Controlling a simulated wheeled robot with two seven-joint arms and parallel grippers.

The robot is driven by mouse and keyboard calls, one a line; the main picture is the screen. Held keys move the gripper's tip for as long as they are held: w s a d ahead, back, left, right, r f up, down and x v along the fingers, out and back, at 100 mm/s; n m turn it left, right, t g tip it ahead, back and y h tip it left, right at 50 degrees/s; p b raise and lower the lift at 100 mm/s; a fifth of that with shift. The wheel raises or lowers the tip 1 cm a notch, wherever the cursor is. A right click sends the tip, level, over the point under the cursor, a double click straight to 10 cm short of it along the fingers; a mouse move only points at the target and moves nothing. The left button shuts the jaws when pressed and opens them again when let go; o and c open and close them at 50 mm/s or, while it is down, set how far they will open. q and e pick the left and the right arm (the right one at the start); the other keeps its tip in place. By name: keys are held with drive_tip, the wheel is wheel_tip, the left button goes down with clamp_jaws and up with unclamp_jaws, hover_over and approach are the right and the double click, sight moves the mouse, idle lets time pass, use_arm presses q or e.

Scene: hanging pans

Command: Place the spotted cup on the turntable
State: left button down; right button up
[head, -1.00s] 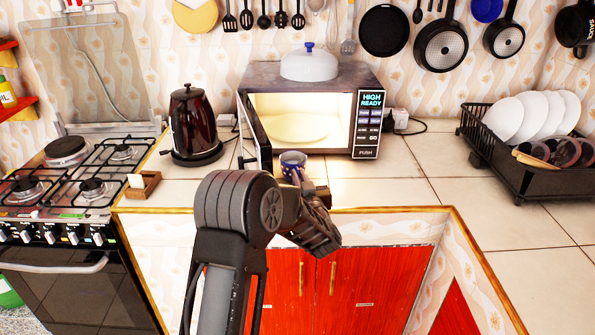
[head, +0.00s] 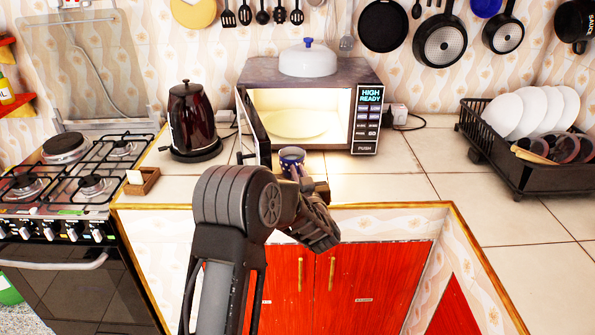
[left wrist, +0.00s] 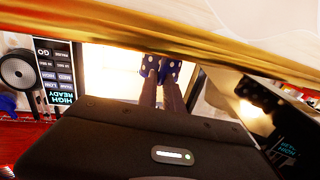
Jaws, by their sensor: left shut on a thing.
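The spotted cup (head: 291,158) is dark blue with white dots and stands upright in front of the open microwave (head: 312,80). My left gripper (head: 297,173) is shut on the cup from the near side. In the left wrist view, my left gripper (left wrist: 161,78) has its two fingers against the cup (left wrist: 160,66), which is only partly visible. The pale round turntable (head: 292,122) lies inside the lit microwave, behind the cup. My right gripper is not in view.
The microwave door (head: 252,125) is swung open on the left of the opening. A dark red kettle (head: 192,118) stands left of it. A white lid (head: 308,60) sits on top. A dish rack (head: 530,150) with plates stands at the right.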

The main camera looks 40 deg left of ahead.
use_arm(q)
drive_tip(key=shift+r, duration=0.2)
wheel_tip(320, 180, up, 10)
drive_tip(key=shift+f, duration=0.15)
idle(0.8)
idle(0.5)
drive_tip(key=shift+d, duration=0.1)
